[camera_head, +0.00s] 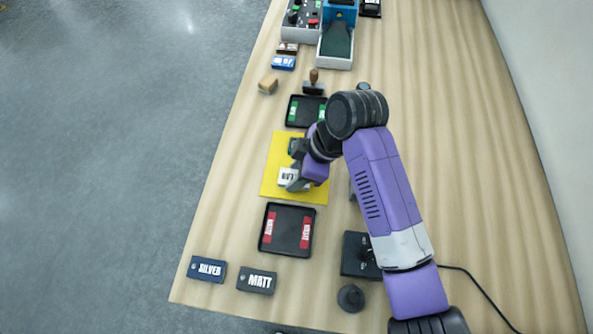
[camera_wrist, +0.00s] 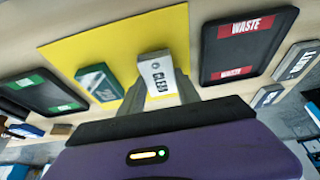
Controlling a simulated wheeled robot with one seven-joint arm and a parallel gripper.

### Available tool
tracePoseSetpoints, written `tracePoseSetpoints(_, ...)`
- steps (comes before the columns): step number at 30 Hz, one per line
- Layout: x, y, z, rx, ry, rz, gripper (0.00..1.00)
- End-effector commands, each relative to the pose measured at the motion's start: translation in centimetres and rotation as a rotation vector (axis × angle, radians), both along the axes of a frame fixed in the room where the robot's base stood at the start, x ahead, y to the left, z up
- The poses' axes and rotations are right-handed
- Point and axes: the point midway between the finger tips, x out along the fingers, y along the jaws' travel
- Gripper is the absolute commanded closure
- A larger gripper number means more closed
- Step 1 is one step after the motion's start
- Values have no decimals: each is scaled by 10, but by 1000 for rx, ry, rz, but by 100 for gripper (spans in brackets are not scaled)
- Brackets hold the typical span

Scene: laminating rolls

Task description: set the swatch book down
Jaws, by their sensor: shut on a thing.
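The white swatch book (camera_wrist: 158,74) marked CLEAR is between the fingers of my gripper (camera_wrist: 158,96), which is shut on it. In the head view the book (camera_head: 287,176) shows at the lower part of the yellow mat (camera_head: 274,190), beside my gripper (camera_head: 299,184). The book is over the mat; I cannot tell whether it touches it. A dark green block (camera_wrist: 99,83) lies at the mat's edge, left of the held book in the wrist view. My arm hides the right part of the mat in the head view.
A black tray with red WASTE labels (camera_head: 287,231) lies below the mat, and a black tray with green labels (camera_head: 294,111) above it. SILVER (camera_head: 207,269) and MATT (camera_head: 256,281) blocks lie near the front edge.

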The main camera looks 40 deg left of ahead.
Motion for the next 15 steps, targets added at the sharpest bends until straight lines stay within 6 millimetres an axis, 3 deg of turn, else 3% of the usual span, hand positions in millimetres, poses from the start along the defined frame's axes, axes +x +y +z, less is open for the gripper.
tracePoseSetpoints(2,0,0,-2,0,0,0,100)
tracePoseSetpoints(3,0,0,-3,0,0,0,59)
tracePoseSetpoints(6,0,0,-2,0,0,0,39)
tracePoseSetpoints(15,0,0,-1,0,-1,0,39)
